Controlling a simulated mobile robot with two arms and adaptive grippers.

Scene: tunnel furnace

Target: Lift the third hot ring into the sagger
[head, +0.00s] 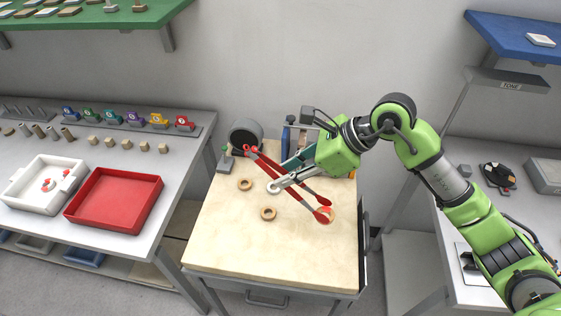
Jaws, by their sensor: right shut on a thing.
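My right gripper (283,181) is shut on a pair of red tongs (295,190) above the wooden-topped table. The tongs lie slantwise, one end at the upper left and the other over the table's right half. A tan ring (268,213) and another tan ring (245,184) lie on the tabletop. A round tan piece (331,213) shows partly behind the tongs' lower right end; whether they touch it is unclear. A white open box (20,203), which looks like the sagger, stands on the left bench with small red and white pieces inside. My left gripper is not in view.
The wooden-topped table (240,245) is clear at its front. A dark round-mouthed cylinder (246,136) stands at its back left. A red tray (113,199) sits beside the white box. Small blocks and coloured holders line the left bench's back.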

